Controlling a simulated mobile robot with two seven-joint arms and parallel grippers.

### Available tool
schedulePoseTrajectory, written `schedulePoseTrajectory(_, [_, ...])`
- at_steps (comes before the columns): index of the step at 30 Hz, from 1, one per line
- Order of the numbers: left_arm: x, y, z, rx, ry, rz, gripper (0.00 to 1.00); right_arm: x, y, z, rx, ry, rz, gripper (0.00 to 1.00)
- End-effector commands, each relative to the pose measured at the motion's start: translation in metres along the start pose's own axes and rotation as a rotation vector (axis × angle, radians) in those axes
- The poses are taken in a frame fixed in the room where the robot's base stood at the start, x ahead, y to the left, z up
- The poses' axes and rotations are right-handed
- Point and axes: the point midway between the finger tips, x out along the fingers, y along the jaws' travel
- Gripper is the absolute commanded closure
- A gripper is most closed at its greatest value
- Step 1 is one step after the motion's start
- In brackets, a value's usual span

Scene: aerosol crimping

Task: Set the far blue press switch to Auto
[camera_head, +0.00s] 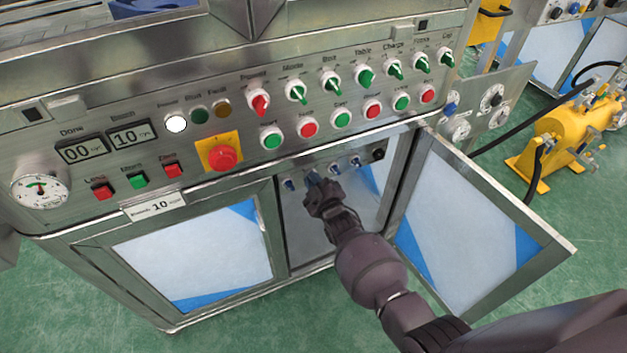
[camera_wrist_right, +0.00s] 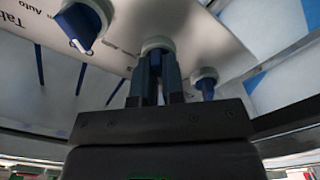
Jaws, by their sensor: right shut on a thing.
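A row of blue switches sits on a recessed panel behind the open cabinet door. In the head view my right gripper (camera_head: 316,192) reaches up to this row and covers part of a blue switch (camera_head: 313,178), second from the left. In the right wrist view my right gripper (camera_wrist_right: 157,92) is shut on a blue switch with a pale round base (camera_wrist_right: 156,45). The pointer's angle and its label are hidden by the fingers. A blue switch (camera_wrist_right: 82,27) with "Auto" printed beside it is at the left, and another (camera_wrist_right: 205,82) at the right. My left gripper is not in view.
The open cabinet door (camera_head: 484,262) stands right of my forearm. Above are a red emergency button (camera_head: 222,157) on a yellow plate, green and red push buttons and green selector switches (camera_head: 365,78). A yellow machine (camera_head: 567,140) is at the right.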

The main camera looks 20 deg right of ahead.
Motion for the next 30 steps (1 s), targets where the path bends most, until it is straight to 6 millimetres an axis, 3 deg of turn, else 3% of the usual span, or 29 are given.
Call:
schedulePoseTrajectory(15, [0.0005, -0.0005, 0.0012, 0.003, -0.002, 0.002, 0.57, 0.0002, 0.0003, 0.0, -0.02, 0.0, 0.0, 1.0])
schedulePoseTrajectory(16, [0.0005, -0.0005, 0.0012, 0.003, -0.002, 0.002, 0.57, 0.0002, 0.0002, 0.0, -0.02, 0.0, 0.0, 0.87])
schedulePoseTrajectory(20, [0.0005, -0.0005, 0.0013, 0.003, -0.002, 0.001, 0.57, 0.0002, 0.0002, 0.0, -0.019, 0.0, 0.0, 0.67])
schedulePoseTrajectory(30, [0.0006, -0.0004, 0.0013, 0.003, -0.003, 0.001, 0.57, -0.0001, 0.0002, 0.0, -0.018, 0.0, 0.0, 0.65])
